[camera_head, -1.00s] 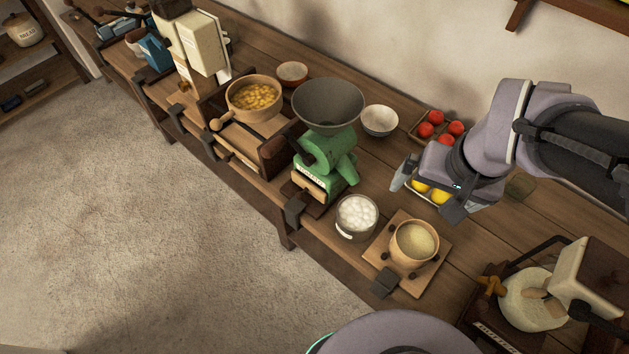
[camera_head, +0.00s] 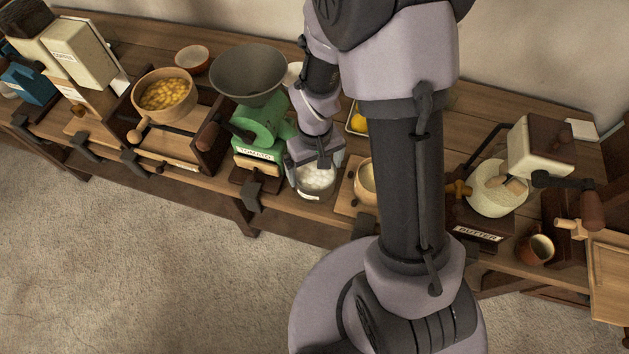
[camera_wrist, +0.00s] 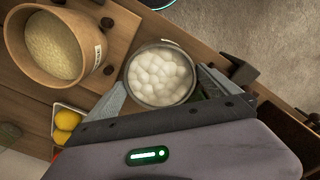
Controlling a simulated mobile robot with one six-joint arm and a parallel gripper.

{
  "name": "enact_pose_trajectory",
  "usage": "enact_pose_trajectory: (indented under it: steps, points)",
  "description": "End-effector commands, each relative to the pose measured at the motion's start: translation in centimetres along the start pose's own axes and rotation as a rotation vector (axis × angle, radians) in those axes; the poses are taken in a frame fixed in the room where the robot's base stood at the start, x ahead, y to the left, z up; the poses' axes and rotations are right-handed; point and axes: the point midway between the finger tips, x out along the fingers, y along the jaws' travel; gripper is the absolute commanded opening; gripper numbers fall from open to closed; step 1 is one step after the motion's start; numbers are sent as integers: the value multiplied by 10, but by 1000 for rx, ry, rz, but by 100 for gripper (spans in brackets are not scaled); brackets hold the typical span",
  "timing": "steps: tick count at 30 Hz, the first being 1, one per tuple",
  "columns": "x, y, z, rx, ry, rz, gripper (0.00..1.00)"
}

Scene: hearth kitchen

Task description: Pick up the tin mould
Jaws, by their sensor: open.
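A round greyish metal-rimmed pot (camera_head: 320,197) full of white balls stands on the bench, and it also shows in the wrist view (camera_wrist: 134,66). It may be the tin mould; no other thing in view is clearly one. My gripper (camera_head: 313,172) is above this pot, pointing down. In the wrist view my gripper (camera_wrist: 161,84) is open, with one finger on each side of the pot. The fingers hold nothing; I cannot tell whether they touch its wall. My arm hides part of the bench to the right.
A wooden tub (camera_wrist: 84,76) of grain stands on a board close beside the pot. A green mill (camera_head: 262,128) stands on the left. Yellow fruits (camera_wrist: 67,119) lie in a small tray behind. A butter churn (camera_head: 497,190) stands farther right. The bench's front edge is near.

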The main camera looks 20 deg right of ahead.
Motion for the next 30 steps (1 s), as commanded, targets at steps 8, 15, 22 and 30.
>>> enact_pose_trajectory:
  steps: [8,15,22,30]
  points:
    - [38,1,0,0,0,-1,100]
    - [37,0,0,0,-1,-1,72]
    - [36,0,0,0,0,-1,27]
    - [35,0,0,0,0,-1,22]
